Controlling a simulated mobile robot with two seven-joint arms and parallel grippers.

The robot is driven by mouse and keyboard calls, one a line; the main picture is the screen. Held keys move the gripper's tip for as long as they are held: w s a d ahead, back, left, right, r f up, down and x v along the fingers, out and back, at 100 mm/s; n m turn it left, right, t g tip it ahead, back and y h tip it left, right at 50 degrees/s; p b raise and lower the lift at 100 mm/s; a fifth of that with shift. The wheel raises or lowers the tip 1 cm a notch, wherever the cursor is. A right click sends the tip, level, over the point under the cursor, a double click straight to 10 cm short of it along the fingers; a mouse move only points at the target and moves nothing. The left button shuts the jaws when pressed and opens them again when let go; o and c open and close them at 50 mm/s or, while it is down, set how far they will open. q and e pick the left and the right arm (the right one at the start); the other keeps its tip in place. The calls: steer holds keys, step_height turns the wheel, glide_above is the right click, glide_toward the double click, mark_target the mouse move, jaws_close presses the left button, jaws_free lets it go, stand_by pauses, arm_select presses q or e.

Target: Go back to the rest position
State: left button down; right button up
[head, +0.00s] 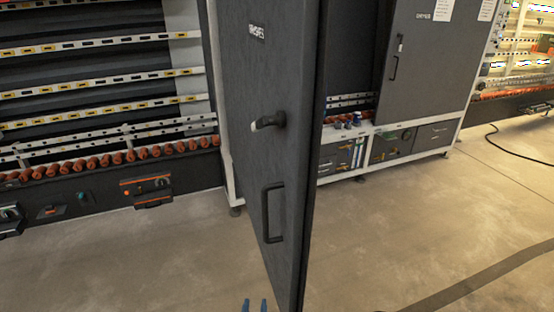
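My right gripper (255,305) shows only as two blue fingertips at the bottom edge of the head view. The fingertips are apart with nothing seen between them, and the rest of the gripper is out of frame. They are just left of the lower edge of a tall dark grey door (285,190), below its black bar handle (272,213), and appear clear of that handle. The door stands swung open and also has a black lever handle (268,122). My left gripper is not in view.
A rack (100,75) with white rails and red-brown rollers stands at the left. Behind the door is a grey cabinet (428,60) with drawers (390,146) beneath. A black cable (510,150) lies on the floor at right. The concrete floor (400,230) is otherwise mostly clear.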

steer(key=s+d+f+g+y, duration=0.1)
steer(key=s+d+f+g, duration=0.25)
steer(key=f, duration=0.35)
steer(key=s+d+f+m+g, duration=0.1)
steer(key=s+d+f+g, duration=0.15)
steer(key=d+f, duration=0.35)
steer(key=s+d+f+g+y, duration=0.1)
steer(key=s+d+f+g, duration=0.15)
steer(key=f, duration=0.65)
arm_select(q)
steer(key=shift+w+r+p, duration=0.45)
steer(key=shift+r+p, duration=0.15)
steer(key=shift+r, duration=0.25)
arm_select(e)
steer(key=s+d+f+m+g, duration=0.1)
steer(key=s+d+f+g, duration=0.2)
steer(key=s, duration=0.7)
steer(key=s+d+f+m+g+y, duration=0.1)
steer(key=s+d+f+g, duration=0.2)
steer(key=s, duration=0.7)
steer(key=shift+m+y, duration=0.3)
steer(key=shift+m, duration=0.1)
